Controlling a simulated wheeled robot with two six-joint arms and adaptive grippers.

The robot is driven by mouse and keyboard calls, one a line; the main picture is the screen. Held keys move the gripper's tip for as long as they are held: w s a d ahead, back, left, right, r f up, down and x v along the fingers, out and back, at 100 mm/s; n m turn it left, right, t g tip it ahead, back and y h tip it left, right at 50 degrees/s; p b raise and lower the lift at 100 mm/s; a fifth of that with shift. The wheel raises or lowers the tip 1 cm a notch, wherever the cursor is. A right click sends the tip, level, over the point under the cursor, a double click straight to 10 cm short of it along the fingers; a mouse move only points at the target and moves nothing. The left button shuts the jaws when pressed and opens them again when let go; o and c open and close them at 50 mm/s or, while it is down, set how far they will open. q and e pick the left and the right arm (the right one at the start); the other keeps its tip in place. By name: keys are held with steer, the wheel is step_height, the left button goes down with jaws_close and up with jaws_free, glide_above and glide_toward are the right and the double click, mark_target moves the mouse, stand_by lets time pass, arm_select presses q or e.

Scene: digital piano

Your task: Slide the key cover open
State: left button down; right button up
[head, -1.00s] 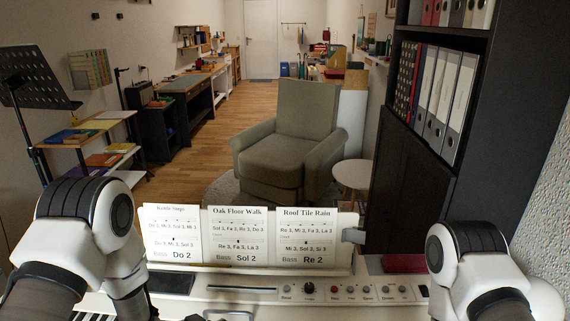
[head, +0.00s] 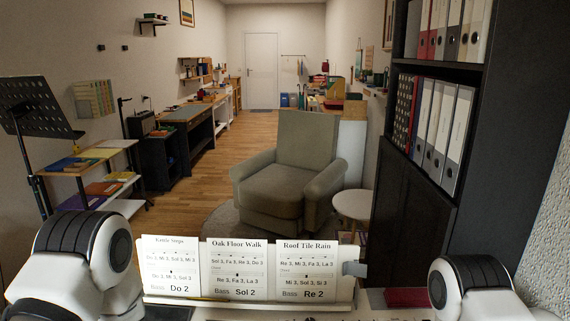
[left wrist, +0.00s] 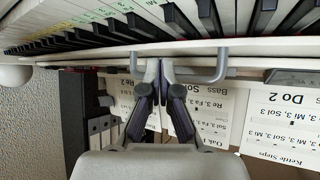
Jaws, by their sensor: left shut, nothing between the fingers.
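The key cover shows in the left wrist view as a pale strip (left wrist: 275,48) along the keys, with a grey U-shaped handle (left wrist: 221,66) on its edge. The piano keys (left wrist: 75,35) are exposed beyond that strip. My left gripper (left wrist: 158,66) is shut and empty. My right gripper is out of frame too.
Three song sheets (head: 237,270) stand on the piano's music rest. A dark red item (head: 407,297) lies on the right of the piano top. A tall black shelf (head: 415,190) rises close on the right. An armchair (head: 285,180) stands beyond the piano.

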arm_select(q)
steer(key=shift+w, duration=0.1)
steer(key=shift+w, duration=0.4)
steer(key=shift+w+d, duration=0.1)
steer(key=shift+w, duration=1.8)
stand_by(1.0)
steer(key=shift+s, duration=1)
steer(key=shift+s, duration=0.1)
steer(key=shift+s, duration=2.4)
